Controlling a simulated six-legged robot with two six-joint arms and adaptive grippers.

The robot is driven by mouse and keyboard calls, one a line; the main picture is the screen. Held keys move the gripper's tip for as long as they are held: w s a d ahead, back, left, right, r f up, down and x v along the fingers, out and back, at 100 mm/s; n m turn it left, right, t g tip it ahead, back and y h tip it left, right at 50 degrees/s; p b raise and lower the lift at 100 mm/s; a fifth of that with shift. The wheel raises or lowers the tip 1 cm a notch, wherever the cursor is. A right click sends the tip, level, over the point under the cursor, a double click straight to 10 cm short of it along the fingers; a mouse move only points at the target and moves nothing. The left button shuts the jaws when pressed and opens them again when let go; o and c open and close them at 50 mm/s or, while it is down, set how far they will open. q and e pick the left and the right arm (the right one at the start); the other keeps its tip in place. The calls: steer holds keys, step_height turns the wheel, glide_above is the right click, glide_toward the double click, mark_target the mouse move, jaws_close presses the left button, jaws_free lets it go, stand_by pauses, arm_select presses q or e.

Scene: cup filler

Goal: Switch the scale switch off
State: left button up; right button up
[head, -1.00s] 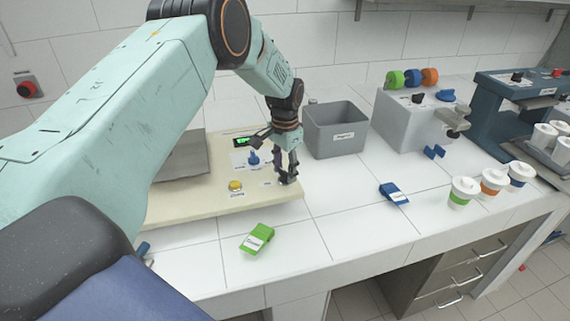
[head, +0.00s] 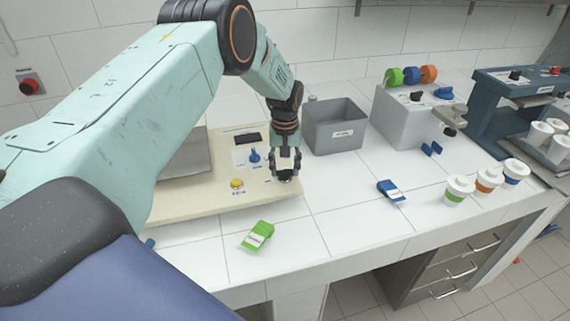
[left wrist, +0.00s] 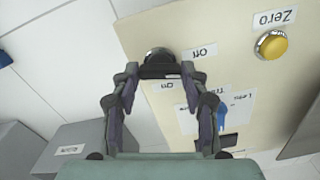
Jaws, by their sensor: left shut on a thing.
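The scale (head: 190,205) is a cream panel on the counter with a grey plate on its left. Its display (head: 248,138) is dark. My left gripper (head: 286,172) points down at the panel's right side. In the left wrist view its fingertips (left wrist: 160,78) are on both sides of the switch, shut on it. My right gripper is not in view.
A yellow Zero button (head: 237,184) and a blue knob (head: 254,156) sit left of my gripper. A grey bin (head: 335,128) stands behind right. Green (head: 257,235) and blue (head: 390,191) packets lie on the counter. Lidded cups (head: 458,190) stand at the right edge.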

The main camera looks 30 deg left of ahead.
mark_target(286, 170)
arm_select(q)
steer(key=shift+r+n, duration=0.1)
steer(key=shift+n, duration=1.5)
steer(key=o, duration=1.2)
steer(key=shift+c, duration=0.2)
step_height(286, 170, up, 12)
steer(key=shift+d, duration=0.1)
